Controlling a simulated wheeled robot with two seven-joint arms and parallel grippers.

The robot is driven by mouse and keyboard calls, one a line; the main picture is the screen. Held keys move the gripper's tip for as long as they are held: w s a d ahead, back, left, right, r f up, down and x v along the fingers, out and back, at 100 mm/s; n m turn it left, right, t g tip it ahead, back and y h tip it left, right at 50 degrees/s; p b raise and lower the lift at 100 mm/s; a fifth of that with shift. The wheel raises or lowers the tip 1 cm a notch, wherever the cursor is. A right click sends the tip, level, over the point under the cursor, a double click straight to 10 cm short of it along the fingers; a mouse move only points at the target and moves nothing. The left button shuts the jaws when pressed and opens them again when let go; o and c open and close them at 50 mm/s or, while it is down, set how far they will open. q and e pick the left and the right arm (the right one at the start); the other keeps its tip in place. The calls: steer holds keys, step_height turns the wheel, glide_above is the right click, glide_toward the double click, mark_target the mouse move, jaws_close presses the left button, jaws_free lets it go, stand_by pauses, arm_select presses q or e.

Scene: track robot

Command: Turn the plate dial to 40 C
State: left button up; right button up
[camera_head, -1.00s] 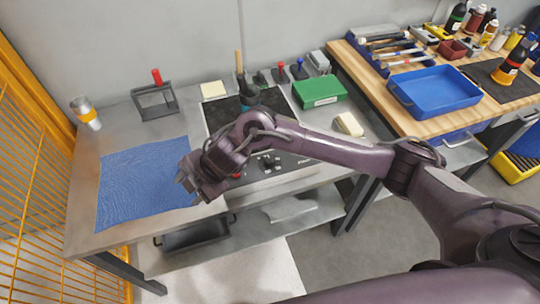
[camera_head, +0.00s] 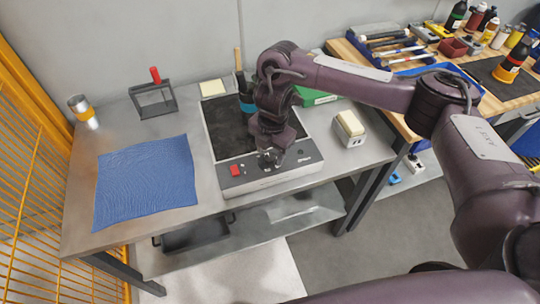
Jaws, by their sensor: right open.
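The hot plate (camera_head: 228,137) sits on the grey bench, with a dark top and a light front panel. A red switch (camera_head: 235,170) shows at the left of that panel. The dial was visible to the right of the switch earlier; my right gripper now largely hides it, and its setting cannot be read. My right gripper (camera_head: 271,160) points down at the front panel, its open fingertips at the dial's place. I cannot tell whether the fingers touch the dial. My left gripper is not in view.
A blue cloth (camera_head: 147,183) lies left of the plate. A white block-shaped item (camera_head: 349,128) stands to its right, and a green box (camera_head: 317,97) is partly hidden behind my arm. A metal cup (camera_head: 84,111) and a black frame with a red handle (camera_head: 153,99) stand at the back left.

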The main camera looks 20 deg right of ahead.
steer(key=shift+a+f, duration=0.1)
steer(key=shift+f, duration=0.8)
steer(key=c, duration=1)
steer(key=shift+r+m+p, duration=0.2)
steer(key=shift+m+p, duration=0.8)
steer(key=m+p, duration=0.9)
steer(key=p, duration=0.1)
steer(key=shift+h, duration=0.3)
steer(key=shift+w+f+m+p, duration=0.1)
steer(key=shift+f+m+p, duration=0.05)
steer(key=shift+m+p, duration=1.2)
steer(key=o, duration=1)
